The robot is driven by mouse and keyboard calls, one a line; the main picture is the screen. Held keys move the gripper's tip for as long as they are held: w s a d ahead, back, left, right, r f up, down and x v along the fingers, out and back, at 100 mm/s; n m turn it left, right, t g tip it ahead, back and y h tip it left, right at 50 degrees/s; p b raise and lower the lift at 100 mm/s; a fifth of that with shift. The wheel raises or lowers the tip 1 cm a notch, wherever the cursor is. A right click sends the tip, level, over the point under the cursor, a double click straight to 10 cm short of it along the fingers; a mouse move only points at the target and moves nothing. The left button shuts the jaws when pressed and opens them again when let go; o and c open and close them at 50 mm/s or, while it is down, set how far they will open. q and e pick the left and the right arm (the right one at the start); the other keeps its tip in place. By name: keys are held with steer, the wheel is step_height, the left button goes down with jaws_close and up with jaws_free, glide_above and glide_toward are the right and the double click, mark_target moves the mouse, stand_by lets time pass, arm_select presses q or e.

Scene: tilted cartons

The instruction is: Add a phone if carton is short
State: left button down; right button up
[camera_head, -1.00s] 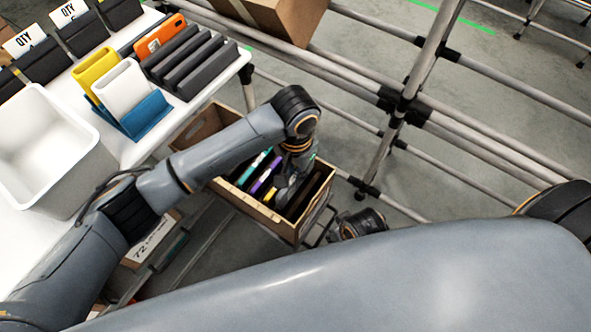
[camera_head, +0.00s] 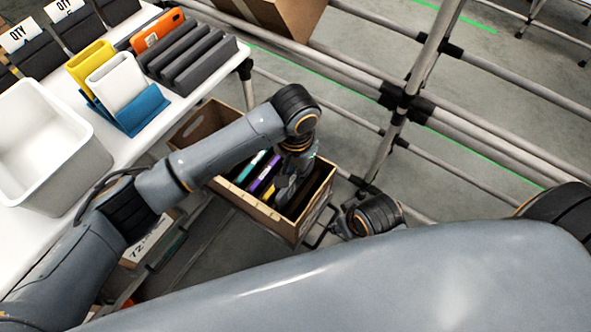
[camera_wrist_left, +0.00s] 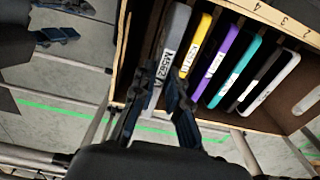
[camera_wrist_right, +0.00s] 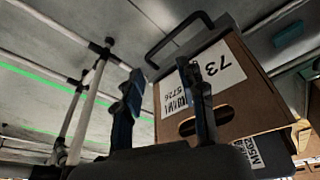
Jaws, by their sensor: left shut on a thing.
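The open carton (camera_head: 262,215) stands tilted below my left arm in the head view. My right gripper (camera_wrist_right: 163,78) is open and empty, near the outside of a carton (camera_wrist_right: 222,85) numbered 73.
A white table (camera_head: 125,145) at left carries a white bin (camera_head: 75,185), a blue holder (camera_head: 140,112) with yellow and white phones, an orange phone (camera_head: 157,30) and a dark slotted rack (camera_head: 190,55). Metal pipe rails (camera_head: 400,115) run behind the carton. Another cardboard box (camera_head: 280,15) sits at top.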

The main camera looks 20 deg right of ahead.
arm_select(q)
steer(key=shift+f+b, duration=0.35)
steer(key=shift+b, duration=0.05)
steer(key=shift+f+b, duration=0.3)
steer(key=shift+f, duration=1.85)
arm_select(e)
steer(key=v, duration=0.6)
steer(key=shift+w, duration=0.15)
steer(key=shift+d, duration=0.1)
arm_select(q)
steer(key=shift+f, duration=0.25)
arm_select(e)
steer(key=shift+w+f, duration=0.15)
steer(key=shift+f, duration=0.3)
steer(key=shift+w, duration=0.2)
arm_select(q)
steer(key=c, duration=1.3)
jaws_free()
arm_select(e)
steer(key=shift+s+f, duration=0.1)
steer(key=shift+s, duration=0.1)
